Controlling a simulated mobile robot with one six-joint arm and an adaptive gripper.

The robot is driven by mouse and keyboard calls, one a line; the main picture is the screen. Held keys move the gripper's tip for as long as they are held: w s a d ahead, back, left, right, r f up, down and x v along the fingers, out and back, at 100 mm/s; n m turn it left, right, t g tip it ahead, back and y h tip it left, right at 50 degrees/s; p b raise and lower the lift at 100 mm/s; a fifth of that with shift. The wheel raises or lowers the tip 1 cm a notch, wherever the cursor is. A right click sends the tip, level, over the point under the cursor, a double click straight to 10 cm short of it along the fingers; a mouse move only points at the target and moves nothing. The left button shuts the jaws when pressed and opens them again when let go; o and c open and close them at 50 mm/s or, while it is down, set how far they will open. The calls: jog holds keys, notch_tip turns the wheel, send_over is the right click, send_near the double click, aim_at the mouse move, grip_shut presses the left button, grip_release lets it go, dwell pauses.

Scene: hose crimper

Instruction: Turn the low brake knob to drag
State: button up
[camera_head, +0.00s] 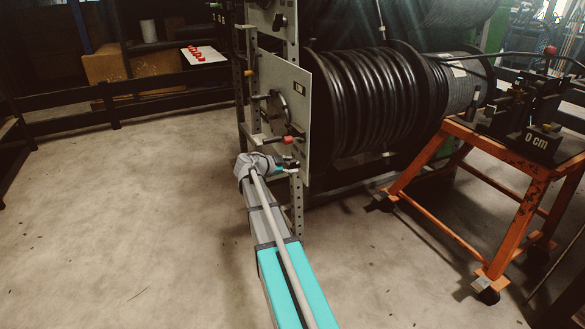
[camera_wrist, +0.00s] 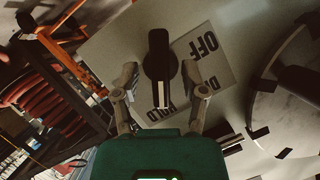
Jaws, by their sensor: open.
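The black brake knob (camera_wrist: 158,55) is in the middle of the wrist view, on a pale panel. Its long handle runs down the picture, and the white mark at its lower end lies beside HOLD on the label plate (camera_wrist: 215,75). OFF is at the plate's upper right; a word starting with D is partly cut off between them. My gripper (camera_wrist: 160,72) is open, one finger on each side of the knob; I cannot tell whether they touch it. In the head view my gripper (camera_head: 286,166) is at the lower edge of the reel stand's panel; the knob cannot be made out there.
A red-tipped lever (camera_head: 287,140) sticks out just above my gripper in the head view. A round disc (camera_wrist: 290,110) is at the right of the wrist view. The black hose reel (camera_head: 365,100) and an orange cart (camera_head: 450,128) stand to the right. Floor at left is clear.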

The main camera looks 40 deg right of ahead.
jog(key=shift+d, duration=0.25)
jog(key=c, duration=0.7)
jog(key=shift+s+d, duration=0.1)
jog(key=shift+d, duration=0.15)
grip_shut()
jog(key=shift+a, duration=0.25)
